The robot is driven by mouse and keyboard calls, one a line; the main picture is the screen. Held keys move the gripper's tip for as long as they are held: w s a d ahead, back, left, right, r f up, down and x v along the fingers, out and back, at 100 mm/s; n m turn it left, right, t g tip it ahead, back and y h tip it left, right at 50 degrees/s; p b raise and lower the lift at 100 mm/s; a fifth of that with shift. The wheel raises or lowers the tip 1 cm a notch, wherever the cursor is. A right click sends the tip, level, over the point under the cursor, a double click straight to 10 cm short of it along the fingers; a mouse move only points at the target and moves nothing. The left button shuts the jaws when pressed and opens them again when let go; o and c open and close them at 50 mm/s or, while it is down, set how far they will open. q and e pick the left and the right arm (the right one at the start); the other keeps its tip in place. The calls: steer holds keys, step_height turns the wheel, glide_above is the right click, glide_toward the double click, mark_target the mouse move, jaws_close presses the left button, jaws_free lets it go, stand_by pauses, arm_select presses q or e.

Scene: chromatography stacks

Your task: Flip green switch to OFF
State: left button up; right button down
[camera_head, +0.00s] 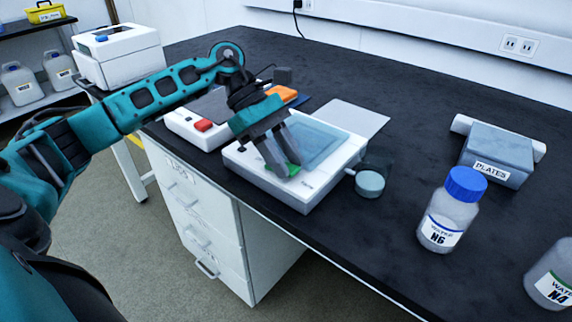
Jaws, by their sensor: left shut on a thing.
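The green switch (294,171) sits on the front left part of a white device (306,192) with a bluish, clear flat top. It is partly hidden by my fingers, and I cannot tell which way it is tipped. My left gripper (285,167) reaches in from the left and points down at the device. Its fingers are closed on the green switch. My right gripper is not in view.
A second white device with a red switch (203,125) stands behind to the left. A round grey piece (369,184) is at the device's right side. Bottles (449,210) and a box marked PLATES (494,154) stand to the right. The dark bench (420,120) is clear between.

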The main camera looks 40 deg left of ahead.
arm_select(q)
steer(key=o, duration=0.6)
steer(key=shift+o, duration=0.8)
steer(key=p+v, duration=0.2)
steer(key=v, duration=1.1)
